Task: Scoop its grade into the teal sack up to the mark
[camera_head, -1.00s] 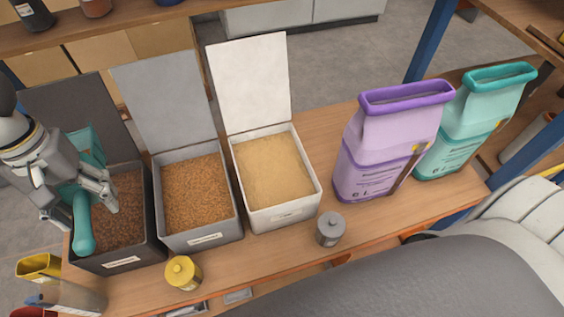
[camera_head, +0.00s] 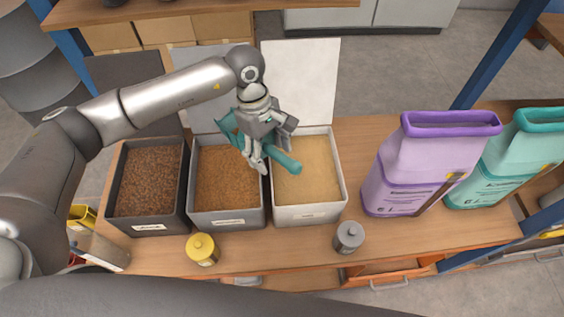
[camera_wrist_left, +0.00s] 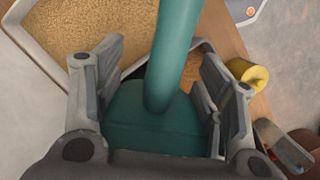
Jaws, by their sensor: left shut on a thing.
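My left gripper (camera_head: 262,150) is shut on a teal scoop (camera_head: 286,164), above the edge between the middle and white bins. In the left wrist view the scoop (camera_wrist_left: 175,60) lies between the two fingers. What the scoop's bowl holds cannot be seen. The teal sack (camera_head: 500,165) stands upright, open-topped, at the right end of the bench, cut by the picture edge and partly behind the purple sack (camera_head: 412,165). Three open bins stand in a row: a dark bin of brown grains (camera_head: 150,180), a grey bin of orange-brown grains (camera_head: 225,190), and a white bin of pale grains (camera_head: 312,185). My right gripper is not visible.
A yellow canister (camera_head: 202,249) and a grey canister (camera_head: 349,238) stand before the bins on the wooden bench (camera_head: 280,245). Raised lids (camera_head: 305,85) stand behind the bins. The bench between the white bin and purple sack is clear.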

